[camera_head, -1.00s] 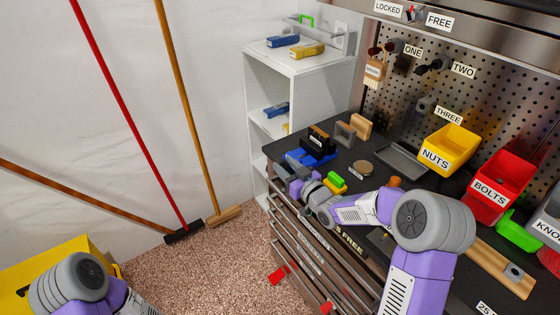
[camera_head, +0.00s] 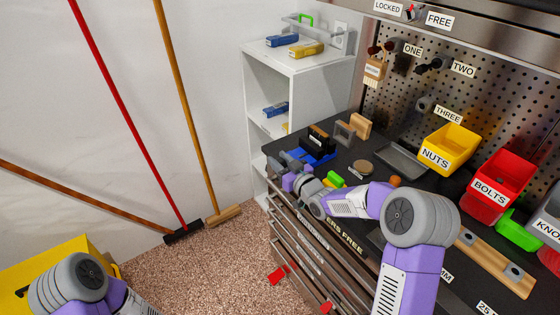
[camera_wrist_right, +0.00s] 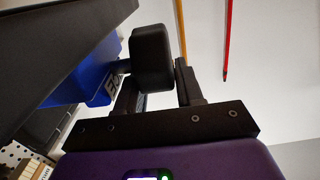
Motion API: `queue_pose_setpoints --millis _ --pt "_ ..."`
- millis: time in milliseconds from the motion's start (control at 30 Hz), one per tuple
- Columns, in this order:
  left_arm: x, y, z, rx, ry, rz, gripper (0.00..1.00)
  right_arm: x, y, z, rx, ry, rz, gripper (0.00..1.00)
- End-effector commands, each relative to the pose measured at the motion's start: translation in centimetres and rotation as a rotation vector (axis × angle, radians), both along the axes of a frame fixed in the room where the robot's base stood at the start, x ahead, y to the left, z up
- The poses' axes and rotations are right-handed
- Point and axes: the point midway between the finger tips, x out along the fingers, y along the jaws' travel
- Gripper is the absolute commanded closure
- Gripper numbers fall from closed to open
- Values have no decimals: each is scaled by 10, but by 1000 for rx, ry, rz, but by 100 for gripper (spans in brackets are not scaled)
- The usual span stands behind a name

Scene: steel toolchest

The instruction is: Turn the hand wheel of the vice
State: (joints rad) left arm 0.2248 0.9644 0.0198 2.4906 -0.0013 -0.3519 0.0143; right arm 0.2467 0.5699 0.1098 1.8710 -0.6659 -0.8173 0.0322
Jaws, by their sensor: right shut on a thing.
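The blue vice (camera_head: 322,155) with its dark top stands on the left end of the dark bench top. In the right wrist view, the blue vice body (camera_wrist_right: 93,76) with part of a white label shows at the left, and its black hand wheel (camera_wrist_right: 152,50) sits between my fingers. My right gripper (camera_wrist_right: 156,78) is shut on the hand wheel. In the head view, my right gripper (camera_head: 283,164) is at the vice's left front side, and the wheel itself is hard to make out there. My left gripper is out of view; only part of my left arm shows.
A green-topped block (camera_head: 335,179) and a round tin (camera_head: 363,167) lie near my right forearm. A metal tray (camera_head: 402,160), a yellow NUTS bin (camera_head: 450,145) and a red BOLTS bin (camera_head: 494,180) are farther right. White shelves (camera_head: 298,90) stand behind the vice.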

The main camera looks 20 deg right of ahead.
Motion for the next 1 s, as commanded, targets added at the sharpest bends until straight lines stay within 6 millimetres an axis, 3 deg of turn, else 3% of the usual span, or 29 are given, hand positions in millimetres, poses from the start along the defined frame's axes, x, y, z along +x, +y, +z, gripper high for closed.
queue_pose_setpoints --millis 367,1000 --pt "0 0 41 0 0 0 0 4 2 6 -62 168 0 94" --pt "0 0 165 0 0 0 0 16 7 1 -250 698 2 94"
